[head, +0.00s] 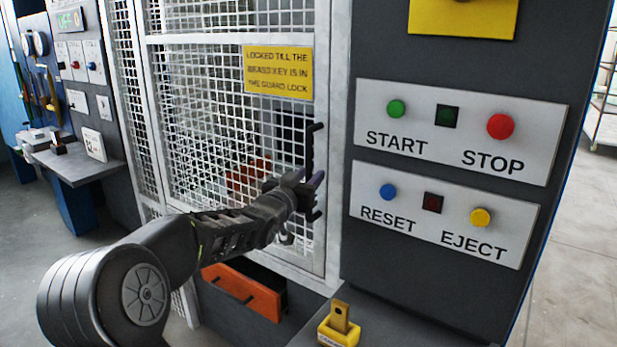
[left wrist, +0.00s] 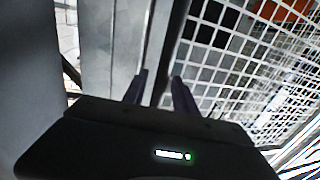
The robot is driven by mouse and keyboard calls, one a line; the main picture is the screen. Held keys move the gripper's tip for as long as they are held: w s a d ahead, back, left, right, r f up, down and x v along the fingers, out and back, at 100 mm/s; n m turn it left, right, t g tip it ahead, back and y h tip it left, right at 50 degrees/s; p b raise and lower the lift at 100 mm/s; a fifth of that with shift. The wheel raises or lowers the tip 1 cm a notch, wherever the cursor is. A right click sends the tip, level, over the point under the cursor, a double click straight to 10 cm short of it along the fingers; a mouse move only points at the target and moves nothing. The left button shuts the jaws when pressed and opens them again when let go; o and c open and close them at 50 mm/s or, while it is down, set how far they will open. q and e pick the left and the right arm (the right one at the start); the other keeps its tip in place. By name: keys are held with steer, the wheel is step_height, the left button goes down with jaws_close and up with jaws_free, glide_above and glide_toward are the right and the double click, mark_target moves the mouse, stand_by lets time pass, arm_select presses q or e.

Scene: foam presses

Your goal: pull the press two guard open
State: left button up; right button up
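The guard (head: 215,130) is a white-framed mesh door on the press in the middle of the head view, and it looks closed. Its dark upright handle (head: 316,140) is near the guard's right edge. My left gripper (head: 308,186) is at the lower half of this handle. In the left wrist view the two fingers (left wrist: 158,84) stand a small gap apart, with a dark upright strip between them that looks like the handle. The mesh is to their right. The fingertips partly hide the handle. My right gripper is not in view.
A yellow sign (head: 278,72) on the mesh says it is locked till the brass key is in the guard lock. A yellow block (head: 338,335) with a brass tab sits below. A button panel (head: 455,130) is right. An orange bin (head: 240,292) is under the guard.

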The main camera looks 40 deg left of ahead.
arm_select(q)
jaws_close()
stand_by(1.2)
